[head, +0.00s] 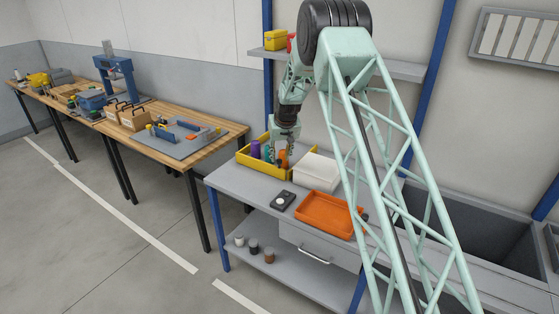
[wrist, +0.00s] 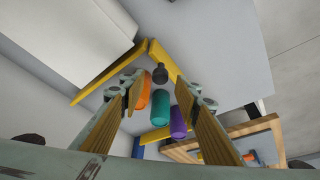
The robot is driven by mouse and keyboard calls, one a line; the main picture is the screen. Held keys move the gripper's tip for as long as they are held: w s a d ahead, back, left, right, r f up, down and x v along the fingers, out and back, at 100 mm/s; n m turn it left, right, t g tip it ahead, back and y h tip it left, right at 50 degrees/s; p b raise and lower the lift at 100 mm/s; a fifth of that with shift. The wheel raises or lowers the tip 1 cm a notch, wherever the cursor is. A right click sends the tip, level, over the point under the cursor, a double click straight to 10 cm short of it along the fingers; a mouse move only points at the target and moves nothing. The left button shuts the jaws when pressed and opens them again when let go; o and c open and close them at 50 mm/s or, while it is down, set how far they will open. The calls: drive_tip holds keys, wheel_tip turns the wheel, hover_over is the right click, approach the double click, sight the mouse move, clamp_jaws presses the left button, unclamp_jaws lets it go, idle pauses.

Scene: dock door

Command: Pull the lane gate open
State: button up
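My gripper (head: 284,153) points down over the yellow-walled tray (head: 248,163) on the grey bench. In the wrist view my gripper's two fingers (wrist: 163,92) are spread wide with nothing between their pads. Between and beyond them stand an orange cylinder (wrist: 143,97), close to the left finger, a teal cylinder (wrist: 160,106), a purple cylinder (wrist: 178,122) and a dark bottle-like piece (wrist: 160,74). Yellow wall pieces (wrist: 112,76) run around them, one meeting another at a corner.
A white box (head: 316,170) stands right beside the yellow tray. An orange tray (head: 325,213) and a small dark device (head: 283,200) lie in front. A shelf (head: 400,70) with a yellow box (head: 275,40) is behind. A wooden bench (head: 225,133) stands to the left.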

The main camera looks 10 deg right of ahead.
drive_tip(key=shift+x, duration=1.4)
drive_tip(key=shift+c, duration=0.9)
clamp_jaws()
drive_tip(key=shift+s, duration=0.1)
